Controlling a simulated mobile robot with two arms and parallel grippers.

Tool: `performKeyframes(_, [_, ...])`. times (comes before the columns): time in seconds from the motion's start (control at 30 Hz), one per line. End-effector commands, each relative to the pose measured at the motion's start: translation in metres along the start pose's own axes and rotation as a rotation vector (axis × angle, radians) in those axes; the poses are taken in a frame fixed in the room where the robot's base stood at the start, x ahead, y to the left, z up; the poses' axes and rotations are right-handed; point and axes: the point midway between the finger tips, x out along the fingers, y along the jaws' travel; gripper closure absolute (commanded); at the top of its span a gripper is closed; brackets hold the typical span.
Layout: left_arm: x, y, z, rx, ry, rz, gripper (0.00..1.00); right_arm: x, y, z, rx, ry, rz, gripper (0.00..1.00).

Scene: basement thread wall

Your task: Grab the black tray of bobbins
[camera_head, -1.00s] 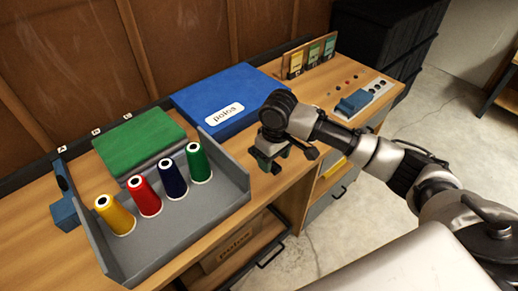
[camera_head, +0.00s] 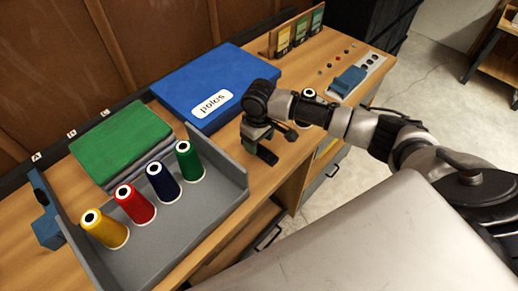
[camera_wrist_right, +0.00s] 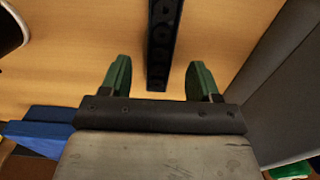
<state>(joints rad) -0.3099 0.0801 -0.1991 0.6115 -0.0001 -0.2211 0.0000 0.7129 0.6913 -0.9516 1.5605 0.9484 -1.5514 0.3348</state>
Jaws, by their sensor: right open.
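The black tray of bobbins (camera_wrist_right: 163,40) shows in the right wrist view as a narrow dark strip with round recesses, lying on the wooden bench top. It runs up the picture between the two green fingers of my right gripper (camera_wrist_right: 160,78). The fingers are open, one on each side of it with gaps. In the head view my right gripper (camera_head: 262,140) is low over the bench near its front edge, between the blue box and the grey tray. It and the arm hide most of the black tray there. My left gripper is not in view.
The grey tray (camera_head: 180,225) with several thread cones stands to the left of the gripper. The blue box (camera_head: 225,80) lies behind it, and a green-topped stack (camera_head: 122,140) is farther left. A blue block (camera_head: 348,80) sits on the right. The bench's front edge is close.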

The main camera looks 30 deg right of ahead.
Motion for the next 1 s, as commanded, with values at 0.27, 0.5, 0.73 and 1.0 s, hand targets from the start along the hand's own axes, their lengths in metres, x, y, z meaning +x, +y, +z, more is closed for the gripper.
performKeyframes(0.27, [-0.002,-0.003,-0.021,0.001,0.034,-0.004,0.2,0.032,0.0,0.001,-0.001,-0.001,0.0,0.38])
performKeyframes(0.5, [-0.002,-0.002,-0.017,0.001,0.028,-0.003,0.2,0.033,0.0,0.001,-0.001,0.0,0.0,0.41])
performKeyframes(0.73, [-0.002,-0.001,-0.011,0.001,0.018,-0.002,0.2,0.033,0.0,0.001,-0.001,0.0,0.001,0.77])
performKeyframes(1.0, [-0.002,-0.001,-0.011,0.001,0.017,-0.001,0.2,0.033,0.0,0.001,-0.001,0.0,0.001,0.92])
